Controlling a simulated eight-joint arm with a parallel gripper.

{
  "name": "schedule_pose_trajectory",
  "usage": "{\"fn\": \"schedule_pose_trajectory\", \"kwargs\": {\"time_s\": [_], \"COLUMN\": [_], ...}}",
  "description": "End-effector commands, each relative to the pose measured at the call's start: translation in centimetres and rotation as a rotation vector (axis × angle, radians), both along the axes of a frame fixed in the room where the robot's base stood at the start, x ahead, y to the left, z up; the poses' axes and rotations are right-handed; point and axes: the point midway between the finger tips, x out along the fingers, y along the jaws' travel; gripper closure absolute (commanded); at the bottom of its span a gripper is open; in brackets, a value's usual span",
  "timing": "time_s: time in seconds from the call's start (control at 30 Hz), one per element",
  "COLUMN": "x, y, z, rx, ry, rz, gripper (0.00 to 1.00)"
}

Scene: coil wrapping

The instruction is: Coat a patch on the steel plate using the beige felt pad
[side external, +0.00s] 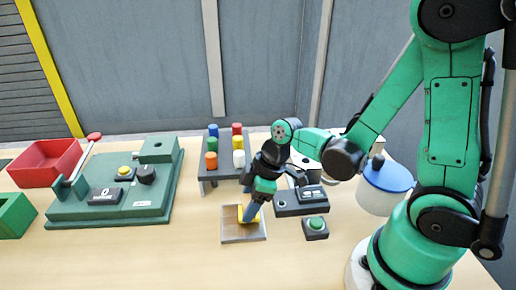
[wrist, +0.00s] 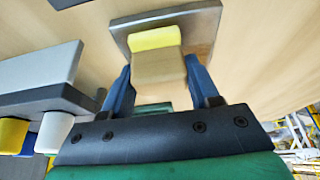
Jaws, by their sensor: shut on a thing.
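The steel plate (side external: 235,236) is a grey square lying on the table at the front middle, and in the wrist view (wrist: 202,24) it lies beyond my fingertips. My gripper (side external: 250,212) points down over the plate, tilted. Its blue fingers are shut on the beige felt pad (wrist: 158,69). A yellow area (wrist: 155,38) shows at the pad's far end and also in the side view (side external: 240,214). I cannot tell whether the yellow is on the pad, the plate or both. The pad appears at the plate surface, but the contact is hidden.
A dark rack (side external: 211,173) with several coloured cylinders stands behind the plate. A grey control box (side external: 289,205) and a green-button box (side external: 315,228) are close on the right. A green fixture (side external: 118,182) and red bin (side external: 45,163) are at left. A blue-lidded white container (side external: 382,196) stands right.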

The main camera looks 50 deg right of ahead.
Motion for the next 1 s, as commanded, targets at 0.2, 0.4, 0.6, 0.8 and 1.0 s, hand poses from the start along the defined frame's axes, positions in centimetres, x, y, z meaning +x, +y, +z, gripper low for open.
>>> {"fn": "schedule_pose_trajectory", "kwargs": {"time_s": [0.2, 0.4, 0.6, 0.8, 1.0], "x": [-1.3, -2.6, -1.6, -0.4, 0.9], "y": [-1.5, -0.7, 0.6, 1.9, 3.2], "z": [0.0, 0.0, 0.0, 0.0, 0.0], "rx": [-0.002, -0.004, -0.002, -0.002, 0.000], "ry": [0.004, 0.007, 0.005, 0.002, -0.002], "rz": [-0.003, 0.004, 0.004, 0.003, 0.003], "gripper": [0.88, 0.88, 0.88, 0.88, 0.88]}}
